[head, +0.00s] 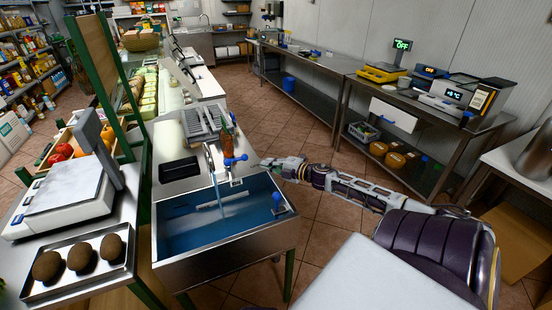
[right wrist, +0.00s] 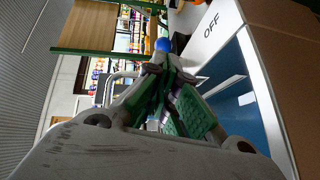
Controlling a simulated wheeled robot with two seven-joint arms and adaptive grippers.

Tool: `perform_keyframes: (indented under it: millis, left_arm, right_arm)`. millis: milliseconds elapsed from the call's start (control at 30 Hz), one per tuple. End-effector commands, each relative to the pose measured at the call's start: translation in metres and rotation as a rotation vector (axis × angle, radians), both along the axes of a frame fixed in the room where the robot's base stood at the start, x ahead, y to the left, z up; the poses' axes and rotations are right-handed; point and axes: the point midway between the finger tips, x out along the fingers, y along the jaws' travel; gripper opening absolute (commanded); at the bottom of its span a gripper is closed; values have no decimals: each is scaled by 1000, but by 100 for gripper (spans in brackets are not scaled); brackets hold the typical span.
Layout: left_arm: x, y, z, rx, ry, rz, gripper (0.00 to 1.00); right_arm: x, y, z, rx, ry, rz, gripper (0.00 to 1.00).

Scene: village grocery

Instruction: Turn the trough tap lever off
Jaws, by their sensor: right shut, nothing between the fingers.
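The trough (head: 276,238) is a steel basin with a blue inside, standing in the middle of the head view. Its tap (head: 211,163) rises at the back edge, with a blue lever (head: 236,160) pointing right. My right gripper (head: 268,162) reaches in from the right, its tips just right of the lever. In the right wrist view the shut fingers (right wrist: 168,72) have green pads, and a blue lever end (right wrist: 162,45) shows just beyond the tips. I cannot tell whether they touch. The word OFF (right wrist: 211,26) is on the trough's rim. My left gripper is out of view.
A blue-knobbed item (head: 279,203) stands at the trough's right side. A scale (head: 66,186) and a tray with round brown things (head: 123,273) are on the left. A counter with displays (head: 419,103) stands at the right. Tiled floor lies between.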

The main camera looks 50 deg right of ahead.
Motion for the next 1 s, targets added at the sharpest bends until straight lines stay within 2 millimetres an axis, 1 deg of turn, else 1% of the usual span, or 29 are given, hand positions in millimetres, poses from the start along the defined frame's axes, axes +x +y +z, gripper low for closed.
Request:
perform_keyframes:
  millis: [300,500,700,1000]
  left_arm:
    - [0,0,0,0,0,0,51]
    - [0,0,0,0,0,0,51]
    - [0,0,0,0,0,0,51]
    - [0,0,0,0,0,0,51]
  right_arm:
    - [-19,-4,2,1,1,-1,0]
    - [-28,-6,4,-1,0,1,0]
    - [-32,-8,4,-1,1,0,0]
    - [-32,-8,5,-1,0,0,0]
